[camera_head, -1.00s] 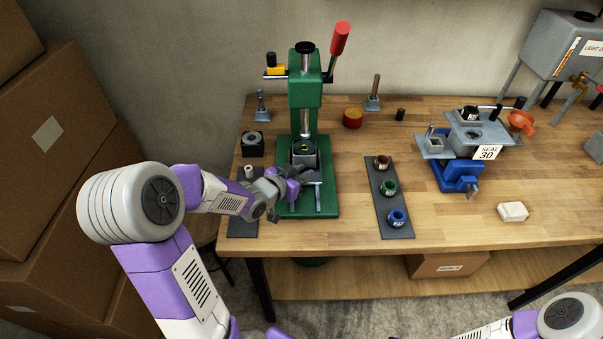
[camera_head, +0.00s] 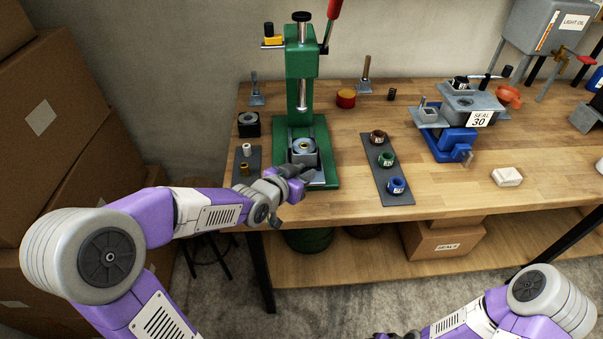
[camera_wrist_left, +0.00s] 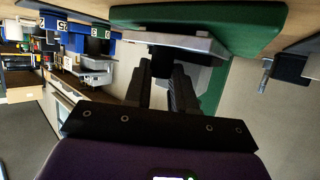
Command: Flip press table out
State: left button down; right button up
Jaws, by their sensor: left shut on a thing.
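The green press (camera_head: 301,65) stands at the left of the bench, its red lever (camera_head: 334,18) raised at the top right. Its ram (camera_head: 302,95) is up. The press table, a grey block with a round cup (camera_head: 304,147), sits on the green base forward of the ram, with a gap below the ram. My left gripper (camera_head: 305,178) is at the front of the base. In the left wrist view, its dark fingers (camera_wrist_left: 167,75) are shut on the front of the grey press table (camera_wrist_left: 165,44). My right gripper (camera_head: 398,335) barely shows at the bottom edge; its jaws are hidden.
A dark strip (camera_head: 393,200) with several colored rings lies right of the press. A blue fixture (camera_head: 450,146) labelled SEAL 30 and a white block (camera_head: 507,176) are farther right. Another mat (camera_head: 240,184) holds small parts at left. Cardboard boxes stand at far left.

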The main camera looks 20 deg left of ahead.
pick_arm(q)
jog(key=c, duration=1.2)
grip_release()
jog(key=shift+s+d+f, duration=0.1)
jog(key=shift+s+f, duration=0.05)
jog(key=shift+c, duration=0.2)
jog(key=shift+o, duration=0.2)
jog(key=shift+s, duration=0.1)
jog(key=p+v, duration=0.3)
jog(key=v, duration=0.4)
jog(key=shift+s+r, duration=0.2)
jog(key=shift+s, duration=0.1)
